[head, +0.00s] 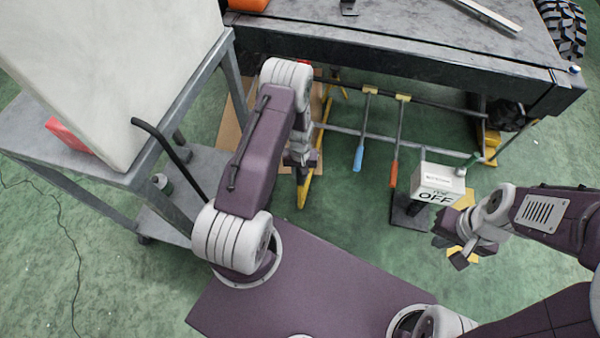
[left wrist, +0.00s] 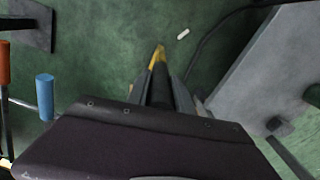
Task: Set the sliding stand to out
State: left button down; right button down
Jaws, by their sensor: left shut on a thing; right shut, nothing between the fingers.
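A long yellow bar (head: 313,173), which looks like part of the sliding stand, runs along the floor below the workbench. My left gripper (head: 301,175) is beside it, mostly hidden by my own arm. In the left wrist view the dark fingers (left wrist: 165,90) are closed, with the yellow bar's end (left wrist: 157,57) showing just past them. They appear to be shut on that bar.
A grey trolley (head: 90,172) is at left.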

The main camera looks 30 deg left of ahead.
pick_arm(q)
jog(key=shift+s+f, duration=0.1)
jog(key=shift+s, duration=0.2)
jog(key=c, duration=1.2)
grip_release()
jog(key=shift+o, duration=0.4)
jog(key=shift+w, duration=0.1)
notch_tip(320, 180, up, 9)
jog(key=p, duration=0.3)
jog(key=shift+p, duration=0.3)
jog(key=shift+d, duration=0.1)
